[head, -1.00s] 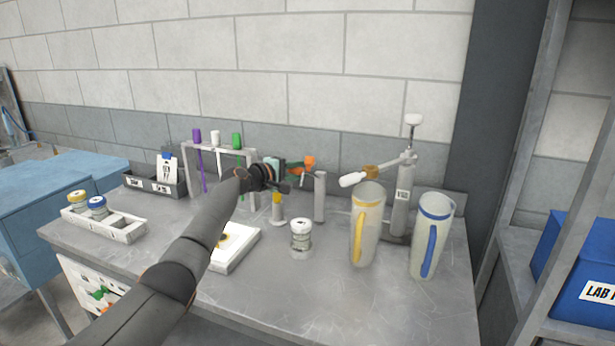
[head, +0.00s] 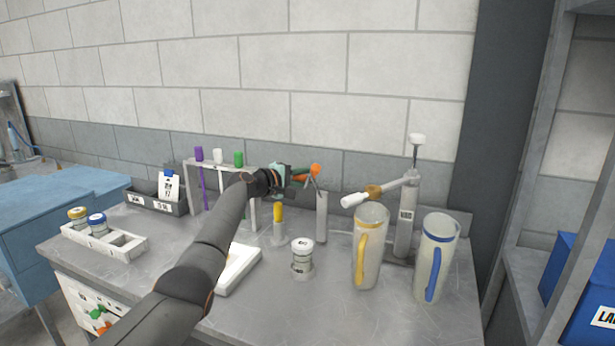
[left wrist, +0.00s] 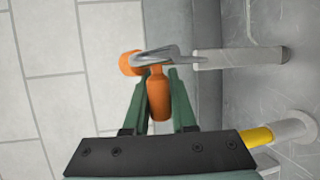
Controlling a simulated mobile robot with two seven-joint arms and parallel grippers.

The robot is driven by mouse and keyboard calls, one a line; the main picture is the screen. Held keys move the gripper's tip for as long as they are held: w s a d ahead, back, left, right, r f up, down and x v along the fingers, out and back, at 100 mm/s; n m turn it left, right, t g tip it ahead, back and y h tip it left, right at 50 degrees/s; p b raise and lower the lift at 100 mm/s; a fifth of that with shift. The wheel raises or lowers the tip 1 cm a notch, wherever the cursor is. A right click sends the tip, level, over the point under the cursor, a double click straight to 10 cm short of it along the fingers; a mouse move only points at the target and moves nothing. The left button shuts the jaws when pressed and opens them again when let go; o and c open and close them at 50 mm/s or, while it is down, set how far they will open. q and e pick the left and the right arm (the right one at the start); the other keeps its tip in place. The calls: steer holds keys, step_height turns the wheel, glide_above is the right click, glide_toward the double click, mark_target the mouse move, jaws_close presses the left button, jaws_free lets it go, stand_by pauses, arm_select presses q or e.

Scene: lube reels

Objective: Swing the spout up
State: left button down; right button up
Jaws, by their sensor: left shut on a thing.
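My left gripper (head: 290,176) is up near the wall, at the top of a slim grey post (head: 321,216). In the left wrist view its green fingers (left wrist: 158,80) are shut on an orange grip (left wrist: 160,97). Beyond the grip are a bent grey metal piece (left wrist: 157,53) and an orange knob (left wrist: 130,63), close to the top of the post (left wrist: 240,58). A grey pump (head: 405,215) at the right has a side arm with a brown collar and white tip (head: 354,200), pointing left. I cannot tell which part is the spout. My right gripper is out of view.
A yellow-handled jug (head: 370,255) and a blue-handled jug (head: 434,262) stand before the pump. A small lidded jar (head: 302,258) is left of them. A rack with coloured-top rods (head: 219,164) stands behind my left arm. The bench front at centre right is clear.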

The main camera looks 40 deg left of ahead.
arm_select(q)
steer(key=shift+f, duration=0.45)
stand_by(0.3)
steer(key=c, duration=1.1)
jaws_free()
steer(key=shift+o, duration=0.7)
steer(key=shift+w, duration=0.1)
steer(key=shift+o, duration=1.1)
steer(key=shift+r, duration=0.1)
